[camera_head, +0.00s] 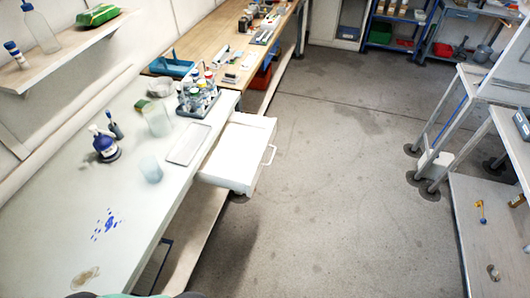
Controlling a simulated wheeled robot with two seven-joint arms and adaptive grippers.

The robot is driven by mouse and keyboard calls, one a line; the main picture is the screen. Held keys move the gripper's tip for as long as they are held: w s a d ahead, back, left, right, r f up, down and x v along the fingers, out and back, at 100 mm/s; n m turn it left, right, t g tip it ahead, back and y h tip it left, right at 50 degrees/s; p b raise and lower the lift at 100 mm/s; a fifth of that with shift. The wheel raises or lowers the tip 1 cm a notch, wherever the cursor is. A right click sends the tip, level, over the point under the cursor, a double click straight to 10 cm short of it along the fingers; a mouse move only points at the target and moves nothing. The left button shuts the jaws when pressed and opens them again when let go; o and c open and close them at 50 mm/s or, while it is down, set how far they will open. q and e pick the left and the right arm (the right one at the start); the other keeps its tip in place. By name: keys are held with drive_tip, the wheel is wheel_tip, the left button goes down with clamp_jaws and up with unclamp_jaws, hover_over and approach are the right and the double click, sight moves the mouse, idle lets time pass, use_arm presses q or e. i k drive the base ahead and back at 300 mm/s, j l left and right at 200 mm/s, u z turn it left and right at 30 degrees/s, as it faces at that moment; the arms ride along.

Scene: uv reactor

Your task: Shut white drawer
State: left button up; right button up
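The white drawer (236,154) stands pulled out from under the white bench (128,212), near the bench's far end. Its handle (269,155) is on the right-hand front face, towards the open floor. Neither of my grippers shows in the head view, so nothing of mine is seen touching the drawer or its handle.
On the bench stand a rack of bottles (198,96), a blue-labelled bottle (105,145), a clear beaker (151,169) and a flat tray (188,145). A wooden bench (225,45) continues behind. The grey floor (335,190) right of the drawer is clear. A shelf rack (490,150) stands at right.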

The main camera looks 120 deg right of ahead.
sight(235, 161)
drive_tip(key=z, duration=3.8)
